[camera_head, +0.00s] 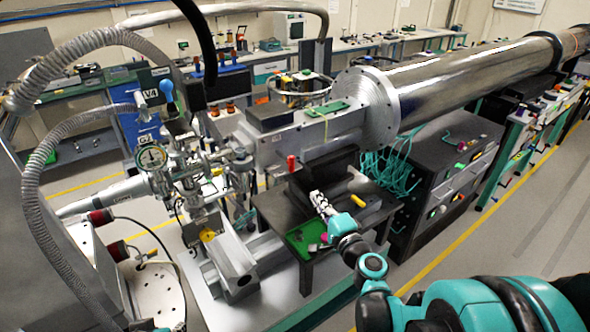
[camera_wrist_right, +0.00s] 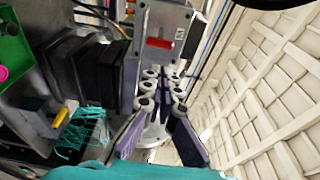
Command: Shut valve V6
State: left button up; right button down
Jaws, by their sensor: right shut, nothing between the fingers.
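No label reading V6 can be made out, so I cannot tell for certain which handle is V6. A small red handle (camera_head: 291,163) stands upright at the front of the grey beamline box in the head view. A red handle also shows on a grey metal block (camera_wrist_right: 160,43) in the right wrist view. My right gripper (camera_head: 320,203) is shut and empty, below and to the right of the red handle, apart from it, above the dark table. In the wrist view its fingers (camera_wrist_right: 163,82) point toward the block. My left gripper is not in view.
A blue-handled valve (camera_head: 167,90) stands beside a V4 label, near a round gauge (camera_head: 151,156). A dark table (camera_head: 268,204) carries a green tray (camera_head: 299,241) and a yellow piece (camera_head: 358,201). Teal cables (camera_head: 398,170) hang beside a black cabinet. The steel beam pipe (camera_head: 470,75) runs above.

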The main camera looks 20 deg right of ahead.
aim_at(293, 165)
jog(key=w, duration=0.4)
jog(key=w+a+b, duration=0.1)
jog(key=w, duration=0.4)
jog(key=w+a, duration=0.1)
jog(key=w, duration=0.4)
jog(key=w, duration=0.1)
jog(key=w+a, duration=0.1)
jog(key=w, duration=0.1)
jog(key=w+a+b, duration=0.1)
jog(key=w, duration=0.1)
jog(key=shift+r, duration=0.1)
jog(key=shift+s, duration=0.1)
